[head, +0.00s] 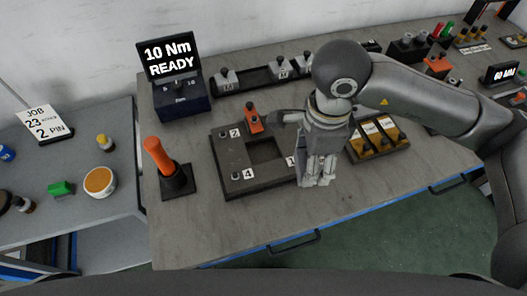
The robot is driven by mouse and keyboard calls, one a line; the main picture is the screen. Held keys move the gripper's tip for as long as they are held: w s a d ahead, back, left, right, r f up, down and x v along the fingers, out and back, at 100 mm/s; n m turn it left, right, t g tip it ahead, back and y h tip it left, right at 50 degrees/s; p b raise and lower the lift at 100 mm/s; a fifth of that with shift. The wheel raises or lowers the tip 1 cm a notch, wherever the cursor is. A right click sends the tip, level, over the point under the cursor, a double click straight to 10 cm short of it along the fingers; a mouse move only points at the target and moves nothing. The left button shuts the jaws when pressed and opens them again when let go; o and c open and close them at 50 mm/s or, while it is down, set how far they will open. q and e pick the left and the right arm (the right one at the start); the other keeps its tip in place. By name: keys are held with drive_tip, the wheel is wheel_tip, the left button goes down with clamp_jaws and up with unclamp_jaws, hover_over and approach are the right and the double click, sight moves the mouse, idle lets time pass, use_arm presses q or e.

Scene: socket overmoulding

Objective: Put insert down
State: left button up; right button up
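My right gripper (316,182) points down over the right part of a dark fixture plate (218,155) on the bench. Its fingers look close together, but I cannot tell whether they are shut or what is between them. I cannot make out an insert; the gripper hides part of the plate. The plate has a square recess (265,150), numbered labels 2, 4 and a partly hidden one, and small dark knobs. An orange piece (252,118) stands at its back edge. My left gripper is not in view.
A display (168,56) reads "10 Nm READY". An orange-handled tool (158,155) stands in a holder left of the plate. A yellow-slotted tray (378,142) is right of the gripper. A rack (255,78) lies behind. The bench front is clear.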

drive_tip(key=s+a+r+m, duration=0.25)
drive_tip(key=a+m, duration=0.55)
drive_tip(key=m, duration=0.7)
drive_tip(key=shift+w+a+f+p, duration=0.25)
drive_tip(key=shift+w+f+p, duration=0.35)
drive_tip(key=shift+w+f, duration=1.4)
drive_tip(key=shift+w+a+f+p, duration=0.3)
drive_tip(key=shift+w+f+p, duration=0.35)
drive_tip(key=shift+w+f, duration=1.3)
drive_tip(key=shift+w+a+f+p, duration=0.25)
drive_tip(key=shift+w+f+p, duration=0.55)
drive_tip(key=shift+w, duration=2.1)
wheel_tip(320, 180, down, 3)
drive_tip(key=shift+f, duration=0.2)
drive_tip(key=shift+f+b, duration=0.6)
drive_tip(key=shift+f, duration=0.05)
